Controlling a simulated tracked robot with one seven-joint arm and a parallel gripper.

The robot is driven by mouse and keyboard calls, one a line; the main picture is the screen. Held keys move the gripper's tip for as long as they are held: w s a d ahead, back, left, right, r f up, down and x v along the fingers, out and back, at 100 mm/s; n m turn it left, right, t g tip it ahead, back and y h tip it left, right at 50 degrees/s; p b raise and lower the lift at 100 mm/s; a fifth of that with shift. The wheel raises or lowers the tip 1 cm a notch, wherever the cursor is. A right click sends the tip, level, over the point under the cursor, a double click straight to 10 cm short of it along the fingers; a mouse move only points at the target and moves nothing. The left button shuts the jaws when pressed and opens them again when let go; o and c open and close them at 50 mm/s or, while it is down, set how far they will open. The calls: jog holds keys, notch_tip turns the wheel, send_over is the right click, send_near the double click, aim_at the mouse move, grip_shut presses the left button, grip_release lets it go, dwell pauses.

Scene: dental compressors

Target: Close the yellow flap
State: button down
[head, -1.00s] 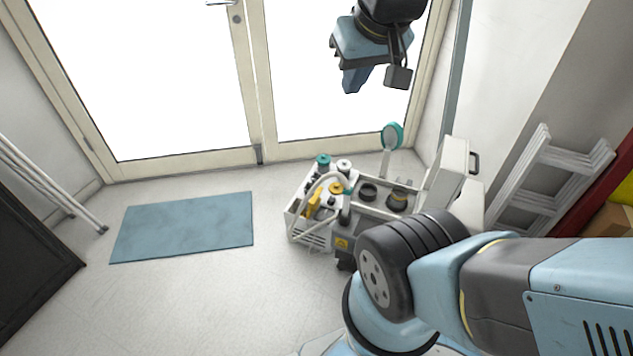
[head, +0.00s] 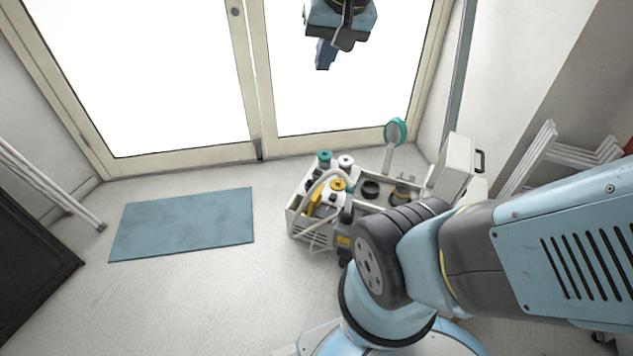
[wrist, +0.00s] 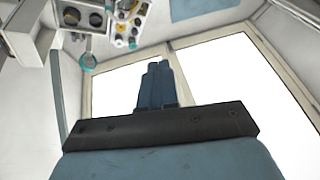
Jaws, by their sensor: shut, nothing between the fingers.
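The compressor unit (head: 297,223) stands on the floor right of centre in the head view. A narrow, elongated yellow piece (head: 313,204), which looks like the yellow flap, stands tilted near its left end. A round yellow cap (head: 338,185) sits beside it. How far the flap is open is too small to tell. The unit also shows, small, at the top of the wrist view, with yellow spots (wrist: 119,28). My gripper (head: 323,67) is high in front of the glass door, well away from the unit. In the wrist view its blue fingers (wrist: 157,64) are together and empty.
A teal round-headed item (head: 395,132) rises at the unit's back, and a white box (head: 453,163) stands at its right. A blue mat (head: 184,224) lies on open floor at left. White ladders (head: 545,160) lean at right. My arm hides the unit's front right.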

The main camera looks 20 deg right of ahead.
jog(key=w+f+m+g+y, duration=0.1)
jog(key=w+f+m, duration=0.15)
jog(key=w, duration=0.35)
jog(key=w+f+m, duration=0.1)
jog(key=w+m, duration=0.3)
jog(key=w, duration=0.2)
jog(key=m+y, duration=0.2)
jog(key=m, duration=2.4)
send_over(317, 201)
jog(key=w+d, duration=0.2)
jog(key=d, duration=0.1)
notch_tip(317, 201, down, 47)
jog(key=s+d+f+m, duration=0.25)
jog(key=f+m, duration=0.25)
jog(key=f, duration=0.8)
jog(key=s+d+f+m, duration=0.2)
jog(key=s+f+m, duration=0.25)
jog(key=f, duration=0.75)
jog(key=shift+g, duration=0.3)
jog(key=x, duration=0.9)
jog(key=shift+w+a, duration=0.1)
jog(key=shift+w, duration=0.2)
jog(key=shift+w+a+f, duration=0.15)
jog(key=shift+f, duration=0.35)
